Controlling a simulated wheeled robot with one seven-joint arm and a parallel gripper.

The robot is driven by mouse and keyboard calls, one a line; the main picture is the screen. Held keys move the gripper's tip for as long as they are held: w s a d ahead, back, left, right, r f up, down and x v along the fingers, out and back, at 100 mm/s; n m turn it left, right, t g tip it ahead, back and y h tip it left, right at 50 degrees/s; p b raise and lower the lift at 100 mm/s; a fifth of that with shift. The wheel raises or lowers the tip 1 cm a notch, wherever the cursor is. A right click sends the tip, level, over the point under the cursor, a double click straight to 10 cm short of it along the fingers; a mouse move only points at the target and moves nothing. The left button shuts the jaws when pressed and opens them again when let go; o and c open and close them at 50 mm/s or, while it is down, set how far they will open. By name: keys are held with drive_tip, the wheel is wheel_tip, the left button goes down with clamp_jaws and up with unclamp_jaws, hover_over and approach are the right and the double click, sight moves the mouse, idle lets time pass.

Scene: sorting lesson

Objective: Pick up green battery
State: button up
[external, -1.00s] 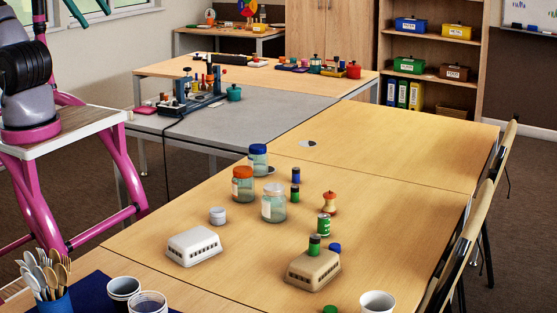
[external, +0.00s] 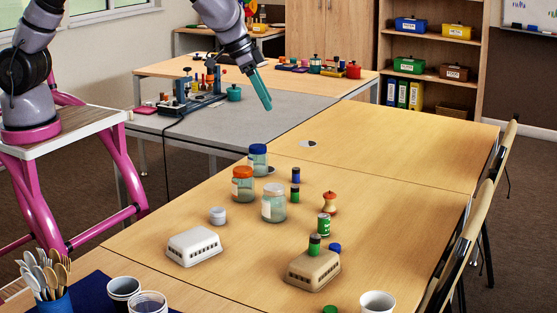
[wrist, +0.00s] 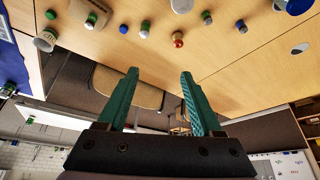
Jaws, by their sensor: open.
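A green battery with a dark top (external: 295,194) stands on the wooden table, just in front of a blue one with a dark top (external: 296,175). A similar green cylinder with a dark top (external: 315,245) stands on the tan slotted box (external: 313,271). It also shows in the wrist view (wrist: 91,19). Which of the two is meant I cannot tell. My gripper (external: 267,106) is open and empty, raised over the far grey table, well apart from both. Its two teal fingers (wrist: 159,72) are spread in the wrist view.
Nearby stand glass jars (external: 273,204), a green can (external: 324,225), an orange-topped wooden piece (external: 330,203), a blue cap (external: 335,248) and a white slotted box (external: 194,247). Chairs line the right side. The table's far right part (external: 400,150) is clear.

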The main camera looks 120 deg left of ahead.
drive_tip(key=a+f+n, duration=0.2)
drive_tip(key=a+f, duration=0.5)
drive_tip(key=f, duration=0.3)
drive_tip(key=n+g, duration=0.1)
drive_tip(key=n, duration=0.1)
approach(295, 201)
drive_tip(key=shift+w+a+f+y, duration=0.3)
drive_tip(key=shift+w+a+f, duration=0.15)
drive_tip(key=shift+a+f, duration=0.2)
drive_tip(key=x, duration=0.5)
drive_tip(key=shift+s+a+f, duration=0.1)
drive_tip(key=shift+a+f, duration=0.1)
drive_tip(key=shift+a, duration=0.15)
clamp_jaws()
